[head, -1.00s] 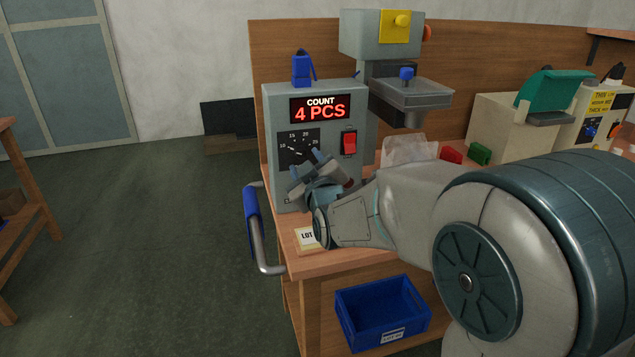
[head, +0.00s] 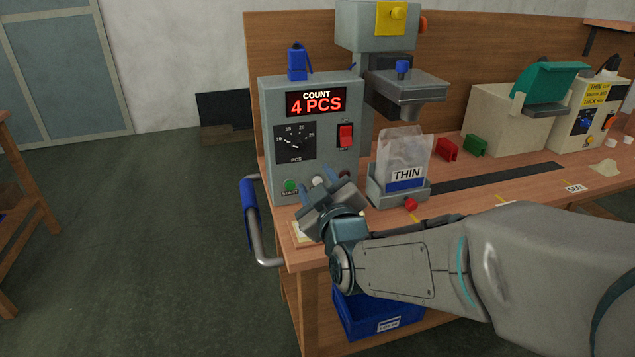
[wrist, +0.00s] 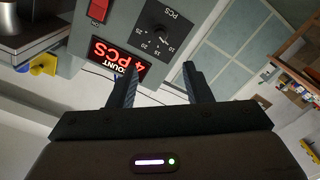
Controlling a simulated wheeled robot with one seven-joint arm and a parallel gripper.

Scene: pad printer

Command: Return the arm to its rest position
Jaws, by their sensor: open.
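My gripper (head: 331,177) is open and empty in the head view, low in front of the grey counting machine (head: 348,92). In the wrist view the two fingers of my gripper (wrist: 158,80) stand apart with nothing between them. The machine's display reads COUNT 4 PCS, and it has a black dial (head: 295,142) and a red switch (head: 345,136). My arm comes in from the lower right over the front of the wooden bench (head: 470,192). My gripper partly covers the lower front of the machine and the pale card on the bench.
A clear bag (head: 405,150) labelled THIN stands in a grey holder (head: 378,194). A red block (head: 446,149) and a green block (head: 475,145) stand behind. A blue-gripped handle (head: 250,212) juts from the bench's left end. A blue bin (head: 352,318) sits below.

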